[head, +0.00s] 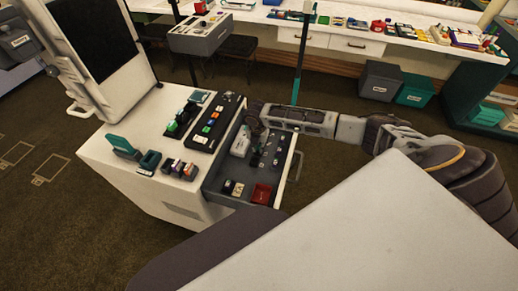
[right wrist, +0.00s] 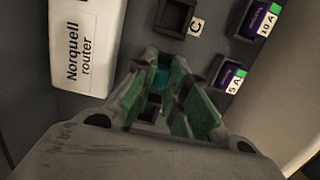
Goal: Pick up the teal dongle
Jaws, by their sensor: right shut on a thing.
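My right gripper (head: 254,122) reaches in from the right over the open drawer of the white cabinet. In the right wrist view the fingers of my right gripper (right wrist: 163,68) are closed on a dark teal piece, the teal dongle (right wrist: 161,77), low over the grey drawer floor. Only a small part of the dongle shows between the green finger pads. In the head view it is hidden by the gripper. An empty dark slot (right wrist: 174,17) with a C label lies just beyond the fingertips. My left gripper is not in view.
The drawer (head: 284,188) also holds a white router box (right wrist: 86,45), purple pieces labelled 5 A (right wrist: 228,78) and 10 A (right wrist: 259,20), and a red tray (head: 262,194). Holders and a black strip (head: 216,122) stand on the cabinet top (head: 122,171). A white surface (head: 340,230) fills the lower right.

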